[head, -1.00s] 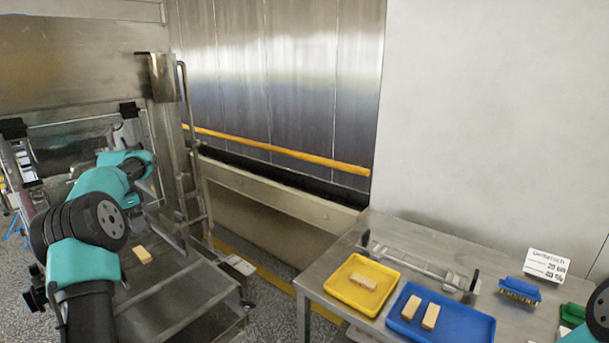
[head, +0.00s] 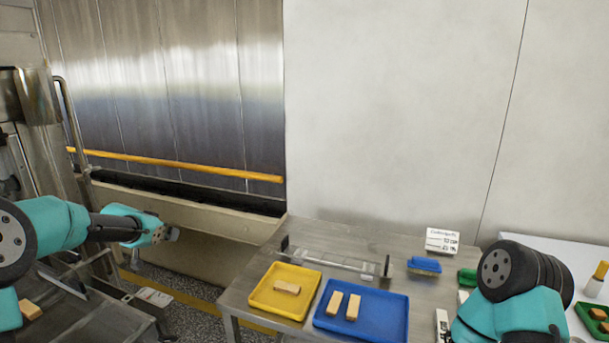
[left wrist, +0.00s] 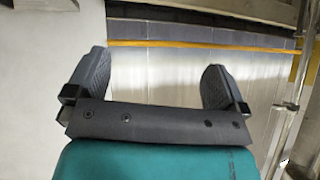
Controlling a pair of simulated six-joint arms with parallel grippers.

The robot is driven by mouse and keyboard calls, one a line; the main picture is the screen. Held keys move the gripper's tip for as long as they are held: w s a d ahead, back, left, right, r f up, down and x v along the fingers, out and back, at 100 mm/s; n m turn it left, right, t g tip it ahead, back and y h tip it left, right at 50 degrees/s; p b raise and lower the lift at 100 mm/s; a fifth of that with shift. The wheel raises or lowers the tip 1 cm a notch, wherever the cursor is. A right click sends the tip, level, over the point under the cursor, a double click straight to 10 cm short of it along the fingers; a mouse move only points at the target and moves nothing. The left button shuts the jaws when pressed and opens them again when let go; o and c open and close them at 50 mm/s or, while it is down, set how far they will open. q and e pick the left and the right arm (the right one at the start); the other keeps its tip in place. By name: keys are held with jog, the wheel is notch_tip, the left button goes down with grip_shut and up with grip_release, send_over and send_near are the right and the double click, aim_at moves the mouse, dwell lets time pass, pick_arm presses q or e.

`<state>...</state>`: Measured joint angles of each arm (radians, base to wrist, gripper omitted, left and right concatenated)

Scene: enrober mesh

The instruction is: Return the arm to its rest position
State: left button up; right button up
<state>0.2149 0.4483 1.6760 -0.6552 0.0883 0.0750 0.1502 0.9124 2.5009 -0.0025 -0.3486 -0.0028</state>
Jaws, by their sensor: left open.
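My left arm (head: 60,225) comes in from the left in the head view. Its left gripper (head: 172,235) is in the air in front of the steel trough, left of the table and apart from everything. In the left wrist view the left gripper (left wrist: 153,80) is open, with its two dark fingers wide apart and nothing between them. My right arm (head: 515,295) shows at the lower right of the head view. Its gripper is out of frame.
The steel table (head: 240,292) carries a yellow tray (head: 256,302) with a wafer bar, a blue tray (head: 385,325) with two bars, a blue brush (head: 424,265) and a sign (head: 441,240). Another bar (head: 31,310) lies on the mesh at lower left. A yellow rail (head: 180,164) runs behind.

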pick_arm(q)
jog(key=s+d+t+h, duration=0.15)
jog(key=d+h, duration=0.25)
jog(key=d, duration=1.1)
jog(key=s+d+f, duration=0.3)
jog(key=f, duration=0.3)
jog(key=s+d+f+n+g+h, duration=0.1)
jog(key=s+d+f, duration=0.2)
jog(key=f, duration=0.3)
jog(key=s+d+f+n+g, duration=0.1)
jog(key=s+d+f, duration=0.2)
jog(key=f, duration=0.2)
jog(key=shift+f+h, duration=0.4)
jog(key=s+f+n+g+y, duration=0.1)
jog(key=s+f+g, duration=0.3)
jog(key=s+f, duration=0.7)
jog(key=s+f+n+g, duration=0.1)
jog(key=s+f+g, duration=0.3)
jog(key=s+f, duration=0.7)
jog(key=s, duration=0.5)
jog(key=shift+s+d+f+g+y, duration=0.35)
jog(key=shift+s+y, duration=0.05)
